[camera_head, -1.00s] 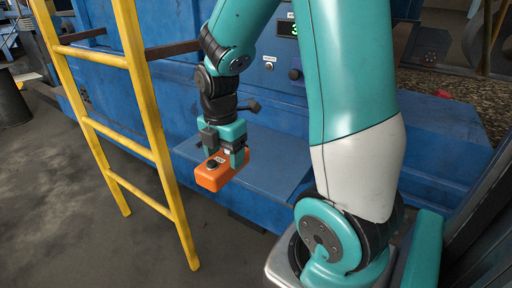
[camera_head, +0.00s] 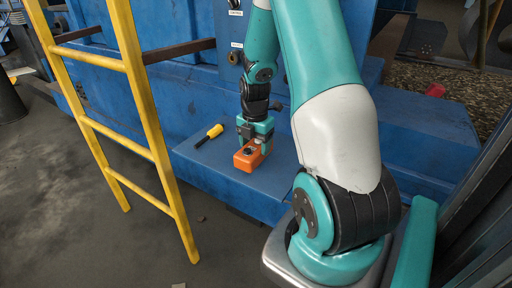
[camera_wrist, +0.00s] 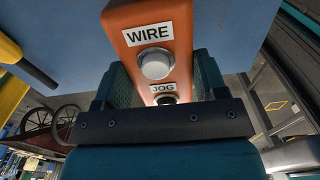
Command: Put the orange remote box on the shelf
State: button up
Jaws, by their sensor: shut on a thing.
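The orange remote box (camera_head: 250,158) is between the fingers of my gripper (camera_head: 256,142), at or just above the blue shelf (camera_head: 210,172); I cannot tell whether it touches. In the wrist view, the orange box (camera_wrist: 126,38) shows WIRE and JOG labels and grey buttons. There, my gripper (camera_wrist: 165,85) is shut on its sides. The box's underside is hidden.
A yellow and black tool (camera_head: 209,136) lies on the shelf left of the box. A yellow ladder (camera_head: 150,110) stands at the left. A blue machine (camera_head: 195,85) rises behind the shelf. The shelf's front left part is clear.

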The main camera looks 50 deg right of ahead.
jog(key=shift+f, duration=0.75)
jog(key=shift+d+f+p, duration=0.15)
jog(key=shift+p, duration=0.25)
jog(key=shift+f, duration=0.2)
jog(key=o, duration=1.1)
jog(key=shift+f, duration=0.1)
jog(key=shift+o, duration=0.2)
